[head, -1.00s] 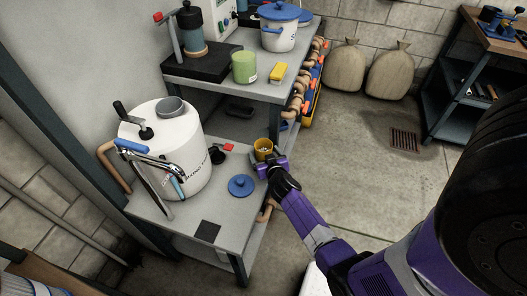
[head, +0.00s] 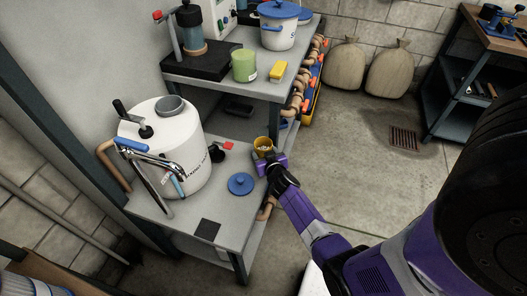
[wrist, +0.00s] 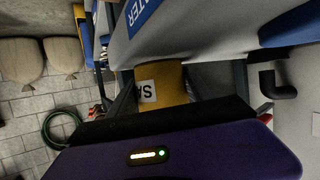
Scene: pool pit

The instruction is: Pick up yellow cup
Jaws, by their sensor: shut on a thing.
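The yellow cup (head: 263,143) is at the right edge of the lower bench, with small light-coloured contents visible in its open top. My gripper (head: 268,158) is shut on the cup from the near side. In the wrist view the yellow cup (wrist: 172,84) sits between the two fingers of my gripper (wrist: 175,92), and a white label with dark letters faces the camera. The cup's lower part is hidden by the gripper in the head view. I cannot tell whether its base touches the bench.
A blue lid (head: 241,184) and a large white tank (head: 172,150) stand on the lower bench (head: 190,206), left of the cup.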

